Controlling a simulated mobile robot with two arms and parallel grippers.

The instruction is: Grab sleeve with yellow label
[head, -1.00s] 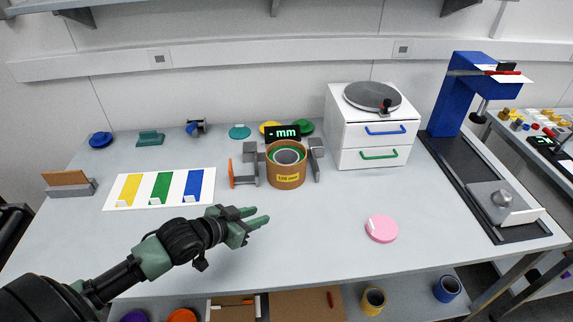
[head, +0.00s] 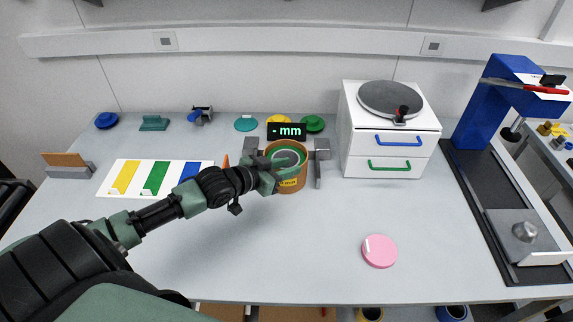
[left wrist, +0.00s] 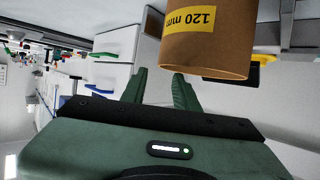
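The brown sleeve (head: 302,169) stands upright on the table between grey jaws, with a green ring and a grey ring inside it. Its yellow label (head: 288,183) faces the front. In the left wrist view the sleeve (left wrist: 212,48) appears upside down, and its label (left wrist: 188,20) reads 120 mm. My left gripper (head: 284,170) is at the sleeve's front left, near its rim. In the left wrist view its fingers (left wrist: 160,88) are apart with nothing held between them; one is close to the rim. I cannot tell whether it touches. My right gripper is out of view.
A black display (head: 287,131) stands behind the sleeve. A white drawer cabinet (head: 390,140) is to the right. A pink disc (head: 379,251) lies at the front right. A white board (head: 118,186) with coloured strips lies left. The table's front middle is clear.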

